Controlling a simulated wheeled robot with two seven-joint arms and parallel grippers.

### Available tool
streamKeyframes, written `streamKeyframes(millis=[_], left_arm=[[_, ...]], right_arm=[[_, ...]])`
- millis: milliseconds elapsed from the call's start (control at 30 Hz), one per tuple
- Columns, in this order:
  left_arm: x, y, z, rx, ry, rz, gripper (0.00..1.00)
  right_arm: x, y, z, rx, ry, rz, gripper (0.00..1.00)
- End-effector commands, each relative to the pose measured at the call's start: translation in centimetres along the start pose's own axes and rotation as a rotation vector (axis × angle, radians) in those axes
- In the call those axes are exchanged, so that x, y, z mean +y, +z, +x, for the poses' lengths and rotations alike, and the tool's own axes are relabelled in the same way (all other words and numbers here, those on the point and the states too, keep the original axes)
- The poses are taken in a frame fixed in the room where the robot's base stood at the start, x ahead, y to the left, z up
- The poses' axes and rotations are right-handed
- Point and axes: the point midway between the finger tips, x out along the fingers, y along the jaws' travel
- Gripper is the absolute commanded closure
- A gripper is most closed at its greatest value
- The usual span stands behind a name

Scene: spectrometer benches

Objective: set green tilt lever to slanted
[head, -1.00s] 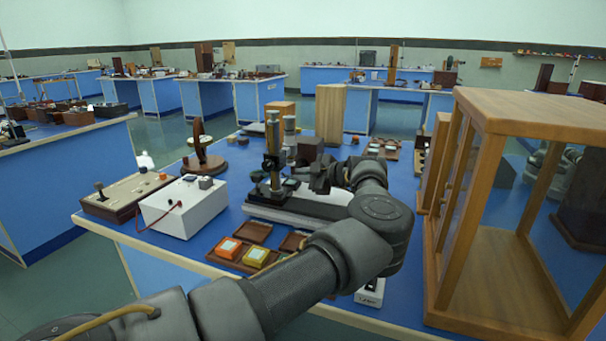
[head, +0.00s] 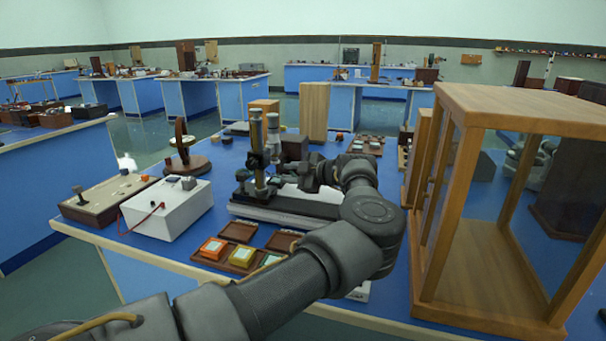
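I cannot make out a green tilt lever for certain. An instrument with an upright brass and black column (head: 257,150) stands on a grey base (head: 285,208) on the blue bench. Small pale-green pieces show low on the column. My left gripper (head: 302,178) is just to the right of the column, above the base. It is dark and small in this view, and I cannot tell whether its fingers are open or touching anything. My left arm crosses the front of the bench and hides part of the base. My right gripper is not in view.
A white box (head: 165,215) with a red lead and a beige panel (head: 105,198) with a dark-knobbed lever stand at left. Orange and yellow blocks lie in a brown tray (head: 227,258) in front. A large wooden-framed case (head: 445,290) stands close at right.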

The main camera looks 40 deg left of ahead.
Motion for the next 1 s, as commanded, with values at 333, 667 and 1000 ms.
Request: streamKeyframes(millis=[333,667,1000], left_arm=[[0.2,0.0,-7.1,0.0,0.006,0.002,0.69],[0.1,0.0,-9.2,-0.001,0.003,0.0,0.69],[0.0,0.0,-9.3,0.0,0.001,0.0,0.69]], right_arm=[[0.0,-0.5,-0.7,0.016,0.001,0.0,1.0],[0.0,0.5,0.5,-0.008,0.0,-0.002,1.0],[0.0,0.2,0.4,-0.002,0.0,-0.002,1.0]])
